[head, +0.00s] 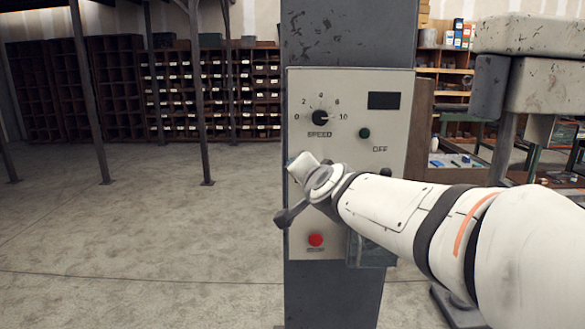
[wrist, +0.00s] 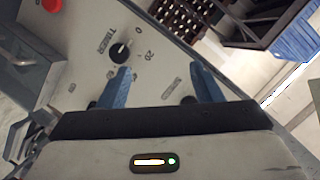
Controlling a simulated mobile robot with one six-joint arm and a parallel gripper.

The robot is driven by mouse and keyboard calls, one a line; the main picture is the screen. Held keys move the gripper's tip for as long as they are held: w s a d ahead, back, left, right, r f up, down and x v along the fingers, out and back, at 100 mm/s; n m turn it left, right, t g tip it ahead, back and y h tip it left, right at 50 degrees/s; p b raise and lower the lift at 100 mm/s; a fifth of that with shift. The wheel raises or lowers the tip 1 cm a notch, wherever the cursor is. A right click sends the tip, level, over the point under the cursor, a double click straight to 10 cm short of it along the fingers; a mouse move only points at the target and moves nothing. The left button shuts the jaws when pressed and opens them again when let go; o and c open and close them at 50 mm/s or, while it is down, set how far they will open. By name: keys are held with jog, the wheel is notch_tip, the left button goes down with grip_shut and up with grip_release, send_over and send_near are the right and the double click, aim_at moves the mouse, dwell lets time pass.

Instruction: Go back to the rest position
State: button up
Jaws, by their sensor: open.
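My gripper (wrist: 159,67) shows in the wrist view with its two blue fingers spread apart. Nothing is between them. The pale control panel (wrist: 165,65) lies beyond the fingers. A black timer knob (wrist: 120,53) shows near the left fingertip; I cannot tell the exact gap. In the head view my arm reaches from the lower right across the panel (head: 345,85), hiding its middle.
The panel carries a speed knob (head: 320,118), a dark display (head: 383,100), a green button (head: 364,133) and a red button (head: 316,239). It is on a grey column (head: 345,35). Pigeonhole shelves (head: 220,90) stand behind. Open floor (head: 140,240) lies left; machinery (head: 530,80) stands right.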

jog(key=s+d+f+n+g+h, duration=0.1)
jog(key=s+d+f+n+g, duration=0.2)
jog(key=s+d+f+g, duration=0.3)
jog(key=s+d+f+n+g+h, duration=0.2)
jog(key=s+d+f+n+g, duration=0.2)
jog(key=s+f, duration=1.3)
jog(key=s+d+g, duration=0.2)
jog(key=s, duration=0.1)
jog(key=shift+s+d+n, duration=0.15)
jog(key=shift+s+n, duration=0.15)
jog(key=shift+s, duration=0.1)
